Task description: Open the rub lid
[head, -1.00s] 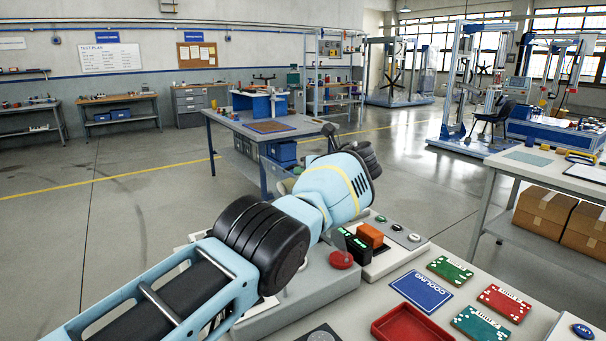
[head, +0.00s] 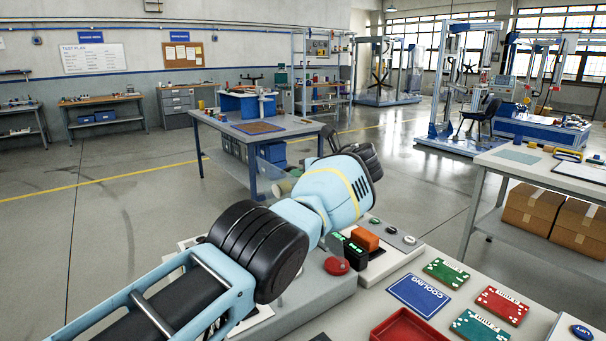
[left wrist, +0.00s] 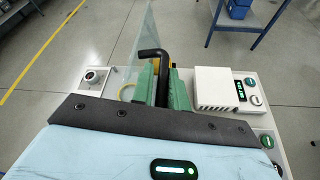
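In the left wrist view, a clear panel (left wrist: 148,28), which looks like the lid, stands steeply tilted. A bent black handle (left wrist: 152,54) is in front of it. The green fingers of my left gripper (left wrist: 161,88) flank the handle closely, one on each side, and appear shut on it. Where the handle joins the panel is hidden. In the head view, my left wrist covers the gripper and most of the lid; only a faint clear edge (head: 270,162) shows behind it. My right gripper is in neither view.
A grey console with a red button (head: 336,265) and an orange switch (head: 365,239) stands close under my left arm. A red tray (head: 408,322), a blue card (head: 419,295) and red and green boards lie on the bench. A white control box (left wrist: 216,87) is beside the gripper.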

